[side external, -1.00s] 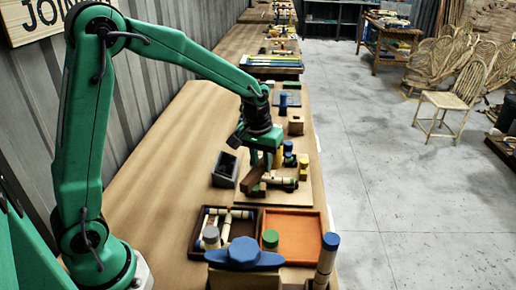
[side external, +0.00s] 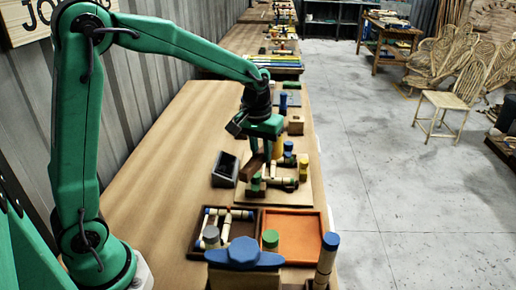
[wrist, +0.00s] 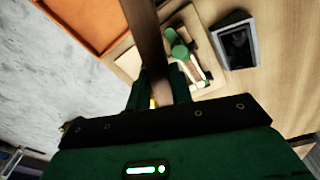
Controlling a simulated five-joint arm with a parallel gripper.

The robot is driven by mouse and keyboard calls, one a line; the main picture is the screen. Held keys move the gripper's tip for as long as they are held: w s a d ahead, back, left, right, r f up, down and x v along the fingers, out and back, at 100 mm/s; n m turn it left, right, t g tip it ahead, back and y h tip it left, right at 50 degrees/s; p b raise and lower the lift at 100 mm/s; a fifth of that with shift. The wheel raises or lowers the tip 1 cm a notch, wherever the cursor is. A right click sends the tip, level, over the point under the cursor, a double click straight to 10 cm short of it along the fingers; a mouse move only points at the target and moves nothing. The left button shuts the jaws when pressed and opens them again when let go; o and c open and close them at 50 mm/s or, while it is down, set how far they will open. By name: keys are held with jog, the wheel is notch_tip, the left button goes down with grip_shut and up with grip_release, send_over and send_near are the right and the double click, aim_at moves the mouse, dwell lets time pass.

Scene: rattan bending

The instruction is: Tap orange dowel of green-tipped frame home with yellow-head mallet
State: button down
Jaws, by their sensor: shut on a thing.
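My gripper (side external: 263,142) is shut on a brown wooden bar, likely the mallet handle (side external: 250,168), which slants down over the work board. In the wrist view the bar (wrist: 147,35) runs up from between my fingers, with a little yellow beside them. The mallet head cannot be made out clearly. Below my gripper lies the green-tipped frame (side external: 279,180), of pale sticks with green ends. A gap appears between bar and frame. I cannot make out the orange dowel.
A dark open box (side external: 225,170) stands left of the frame; blue-tipped pegs (side external: 288,147) stand behind it. Nearer are a brown tray (side external: 246,228) with pale sticks, an orange-floored tray (side external: 297,250) and a blue-topped block (side external: 245,253). The bench's left side is clear.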

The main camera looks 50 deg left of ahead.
jog(key=shift+w, duration=0.1)
dwell(0.3)
jog(key=w+a+n, duration=0.4)
jog(key=w+a, duration=0.1)
jog(key=w, duration=0.4)
jog(key=shift+w+r, duration=0.15)
jog(key=shift+r, duration=0.05)
jog(key=shift+f, duration=0.2)
jog(key=shift+f, duration=3.2)
jog(key=shift+a+r, duration=0.15)
jog(key=shift+r, duration=0.65)
jog(key=shift+a+r, duration=0.1)
jog(key=shift+r, duration=0.7)
jog(key=shift+f, duration=1.85)
jog(key=shift+r, duration=0.1)
jog(key=shift+r, duration=1.7)
